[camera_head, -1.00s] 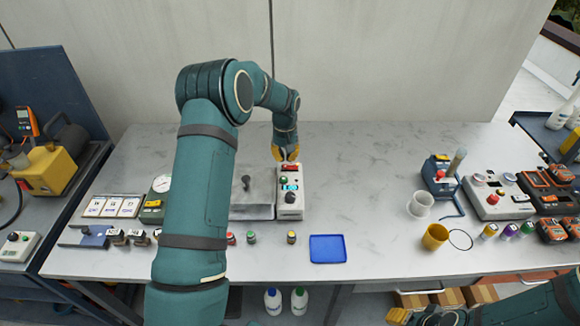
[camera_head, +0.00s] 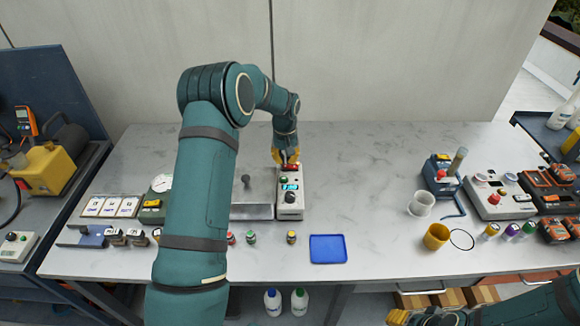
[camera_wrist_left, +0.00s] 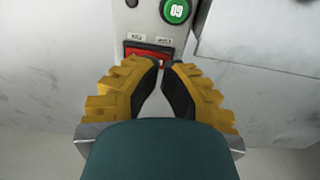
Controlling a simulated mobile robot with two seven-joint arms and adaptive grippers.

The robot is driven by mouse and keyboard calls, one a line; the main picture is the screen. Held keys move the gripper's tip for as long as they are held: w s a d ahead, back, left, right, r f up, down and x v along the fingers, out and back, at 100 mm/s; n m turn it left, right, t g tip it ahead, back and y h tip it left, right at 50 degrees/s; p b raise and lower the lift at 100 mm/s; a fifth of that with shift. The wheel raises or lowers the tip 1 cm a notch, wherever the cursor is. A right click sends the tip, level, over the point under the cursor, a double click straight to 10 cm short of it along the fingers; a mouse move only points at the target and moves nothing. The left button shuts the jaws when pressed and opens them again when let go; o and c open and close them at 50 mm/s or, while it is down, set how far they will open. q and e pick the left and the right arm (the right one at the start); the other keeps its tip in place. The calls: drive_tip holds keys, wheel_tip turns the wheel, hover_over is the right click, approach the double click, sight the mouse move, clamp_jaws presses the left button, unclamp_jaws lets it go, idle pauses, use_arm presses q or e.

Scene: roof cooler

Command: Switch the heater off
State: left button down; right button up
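The heater's white control box (camera_head: 291,204) stands on the bench, joined at its left to a grey metal plate (camera_head: 252,211). It has a lit blue display (camera_head: 290,187), a black knob (camera_head: 290,197), a green button and a red rocker switch at its far end. In the left wrist view the red switch (camera_wrist_left: 147,53) lies just beyond the fingertips, partly hidden by them. My left gripper (camera_head: 287,164) is shut and empty, pointing down at the switch; contact cannot be told. My right gripper (camera_head: 398,316) is at the bottom edge, partly out of view.
A blue tray (camera_head: 328,249) and small capped vials lie in front of the heater. A white cup (camera_head: 421,204), a yellow cup (camera_head: 436,237) and instruments stand at the right. The bench between heater and cups is clear.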

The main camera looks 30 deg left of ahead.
sight(286, 166)
use_arm(q)
drive_tip(key=shift+f+b, duration=0.6)
drive_tip(key=shift+f, duration=0.45)
idle(0.4)
drive_tip(key=shift+r+p, duration=2.05)
drive_tip(key=shift+r, duration=1.5)
